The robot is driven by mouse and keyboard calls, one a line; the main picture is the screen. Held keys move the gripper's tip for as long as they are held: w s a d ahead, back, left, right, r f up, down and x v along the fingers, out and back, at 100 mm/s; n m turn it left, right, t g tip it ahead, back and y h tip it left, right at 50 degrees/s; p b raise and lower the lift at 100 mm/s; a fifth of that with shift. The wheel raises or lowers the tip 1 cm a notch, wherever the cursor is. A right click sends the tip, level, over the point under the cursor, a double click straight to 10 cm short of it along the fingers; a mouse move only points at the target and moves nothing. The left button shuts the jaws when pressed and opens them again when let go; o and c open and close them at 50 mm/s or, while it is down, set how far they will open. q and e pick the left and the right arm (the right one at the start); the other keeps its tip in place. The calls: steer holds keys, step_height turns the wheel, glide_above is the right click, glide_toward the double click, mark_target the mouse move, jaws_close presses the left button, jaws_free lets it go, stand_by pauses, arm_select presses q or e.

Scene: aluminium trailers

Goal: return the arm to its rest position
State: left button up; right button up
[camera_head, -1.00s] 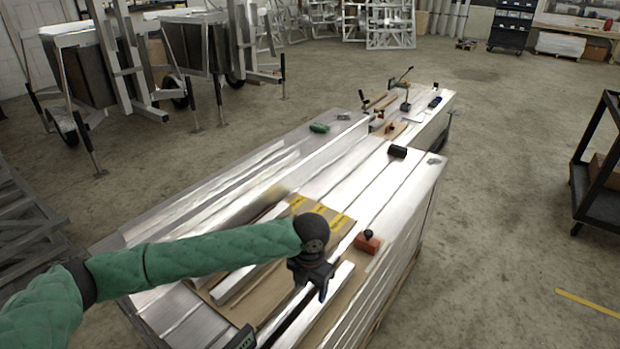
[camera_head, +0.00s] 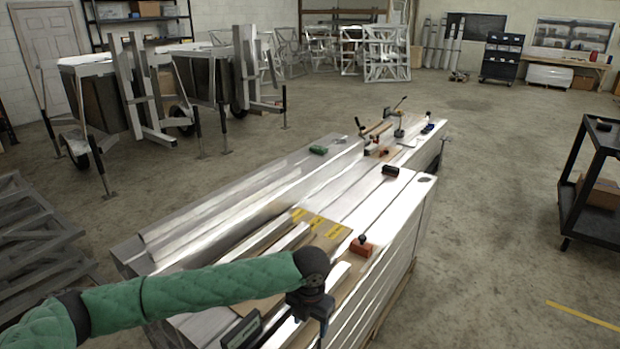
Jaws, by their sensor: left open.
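My left arm, in a green quilted sleeve, comes in from the lower left and reaches across the near end of the long metal-topped bench (camera_head: 215,200). My left gripper (camera_head: 311,312) hangs below the dark wrist, over the bench's near part. It is open, and I see nothing held in it. The lowest part of the gripper and the surface under it are partly hidden. My right gripper is out of the picture.
A red-and-black block (camera_head: 361,247) lies just beyond the gripper, near yellow tape marks (camera_head: 318,223). A dark block (camera_head: 390,171), a green item (camera_head: 318,150) and clamps (camera_head: 372,140) lie further along. A black cart (camera_head: 592,185) stands right; floor between is clear.

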arm_select(q)
steer(key=w+d+r+n+t+h, duration=0.1)
steer(key=w+r+n+t+h, duration=0.3)
steer(key=r+n, duration=0.9)
steer(key=w+d+r+n+t, duration=0.1)
steer(key=r+n+t, duration=0.65)
steer(key=n, duration=0.95)
steer(key=s+a+f+n+g+y, duration=0.2)
steer(key=s+a+f+n+g, duration=0.2)
steer(key=s+a+f+n, duration=0.7)
steer(key=s+a+f+g, duration=0.2)
steer(key=s+f, duration=0.9)
steer(key=s, duration=0.1)
steer(key=s+a+f+m+g, duration=0.1)
steer(key=s+a+f+g, duration=0.2)
steer(key=s+f, duration=0.9)
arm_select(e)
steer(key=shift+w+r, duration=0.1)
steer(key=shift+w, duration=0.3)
